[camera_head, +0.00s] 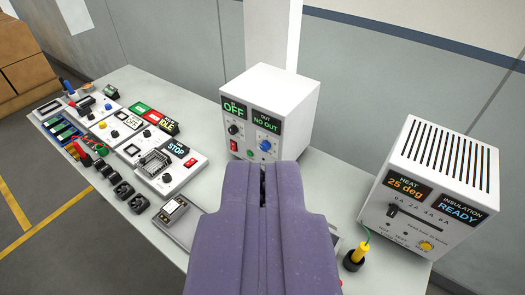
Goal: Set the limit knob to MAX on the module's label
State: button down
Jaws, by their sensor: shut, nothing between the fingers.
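My gripper (263,187) is shut and empty in the lower middle, in front of the white box (283,88). That box has displays reading OFF and NO OUT, a black knob (233,129), a blue knob (265,146), a red switch (233,146) and a green button (250,153). The lower front of this box is partly hidden by my gripper. Several small white modules (130,152) with dark knobs stand on the bench to the left. I cannot read a MAX mark or tell which knob is the limit knob.
A vented white unit (433,170) at right reads HEAT 25 deg and INSULATION READY. A yellow-handled tool (356,253) stands in a black holder before it. A grey meter (177,218) lies left of my gripper. The bench (210,165) is bare between the modules and the OFF box.

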aim_at(265, 145)
jog(key=j+z, duration=0.15)
jog(key=j, duration=0.3)
jog(key=i+u, duration=0.1)
jog(key=i, duration=0.95)
jog(key=j, duration=0.1)
